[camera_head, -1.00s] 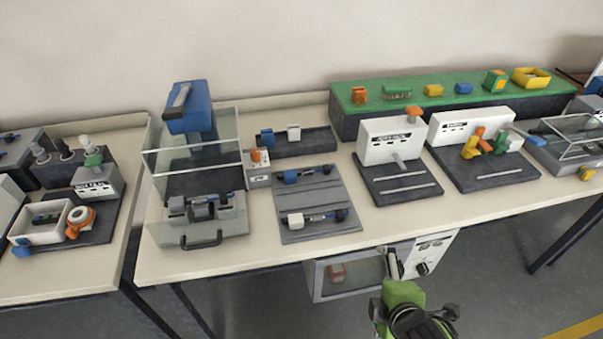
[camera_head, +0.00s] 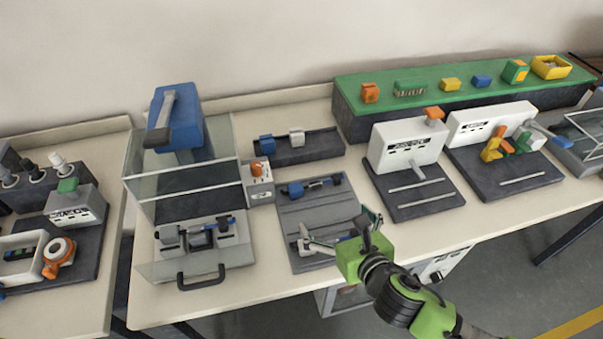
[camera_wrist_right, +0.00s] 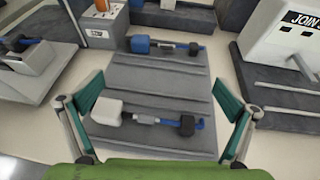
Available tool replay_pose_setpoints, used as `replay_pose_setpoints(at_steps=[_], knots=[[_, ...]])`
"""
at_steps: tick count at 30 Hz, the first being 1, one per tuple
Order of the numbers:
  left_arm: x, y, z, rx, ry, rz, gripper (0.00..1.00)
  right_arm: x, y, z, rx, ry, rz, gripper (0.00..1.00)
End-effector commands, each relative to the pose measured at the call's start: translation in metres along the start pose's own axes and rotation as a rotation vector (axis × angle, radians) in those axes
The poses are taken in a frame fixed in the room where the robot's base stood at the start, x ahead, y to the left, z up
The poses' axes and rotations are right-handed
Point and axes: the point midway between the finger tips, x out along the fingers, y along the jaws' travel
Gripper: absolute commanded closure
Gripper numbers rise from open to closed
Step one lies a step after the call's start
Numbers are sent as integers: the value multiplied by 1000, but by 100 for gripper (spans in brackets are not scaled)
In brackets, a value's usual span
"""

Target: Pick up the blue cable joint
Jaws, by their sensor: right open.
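The blue cable joint (camera_head: 296,189) lies on the back half of the grey tray (camera_head: 300,211), with a blue block at its left end and a dark part at its right. It also shows in the right wrist view (camera_wrist_right: 142,45), at the top middle. A second joint with a white block (camera_wrist_right: 107,110) lies on the front half of the tray. My right gripper (camera_head: 337,232) is open and empty over this front joint, partly hiding it in the head view. In the wrist view its fingers stand wide apart on either side of the white-ended joint. My left gripper is not in view.
A glass-walled box (camera_head: 181,185) with a blue lever head stands left of the tray. A small white box with an orange knob (camera_head: 257,180) stands behind it at the left. A white press on a dark base (camera_head: 407,148) stands to the right.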

Motion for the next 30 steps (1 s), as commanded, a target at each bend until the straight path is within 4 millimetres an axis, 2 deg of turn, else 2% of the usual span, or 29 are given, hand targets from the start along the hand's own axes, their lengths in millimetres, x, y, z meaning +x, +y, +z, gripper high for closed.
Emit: replay_pose_setpoints(at_steps=[4, 9, 13, 17, 24, 30], knots=[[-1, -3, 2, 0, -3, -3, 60, 17, 0, 0, -6, -1, 1, 0], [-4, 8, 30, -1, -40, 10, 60, 50, 0, 1, -5, -1, 0, 0], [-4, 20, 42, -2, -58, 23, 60, 71, 0, 0, -4, 0, 0, 0], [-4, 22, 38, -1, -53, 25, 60, 82, 0, 0, -5, 0, 1, 0], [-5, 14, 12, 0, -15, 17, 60, 98, 0, 3, -2, -1, 0, 0], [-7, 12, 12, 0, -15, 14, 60, 125, -1, 3, -1, 0, 1, 0]])
